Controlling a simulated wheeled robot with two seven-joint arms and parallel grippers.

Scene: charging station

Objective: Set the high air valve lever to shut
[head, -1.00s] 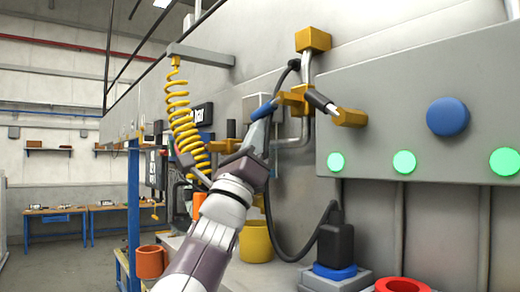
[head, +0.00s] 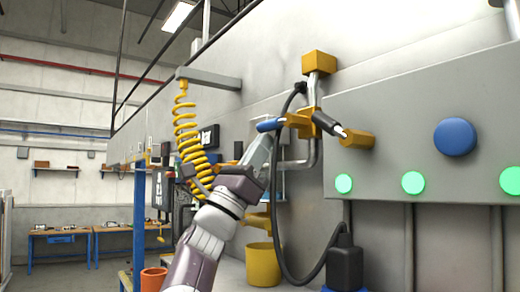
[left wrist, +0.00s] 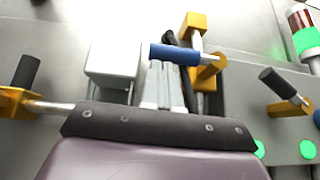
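The air valve with the blue lever handle (head: 270,124) has a yellow body (head: 301,121) on a vertical pipe on the wall. The handle points left, roughly level, across the pipe. In the left wrist view the blue handle (left wrist: 176,54) lies across the tips of my fingers, with the yellow body (left wrist: 211,67) at its right end. My left gripper (head: 264,143) is just below the handle, at or very near it; its fingers (left wrist: 162,78) are side by side with hardly a gap. I cannot tell whether they touch the handle. My right gripper is not in view.
A black-handled lever (head: 328,123) with a yellow end (head: 358,139) is close on the right. A grey panel (head: 400,120) carries a blue button (head: 455,137) and green lamps. A coiled yellow hose (head: 187,125) hangs at left. A black cable (head: 281,225) loops below the valve.

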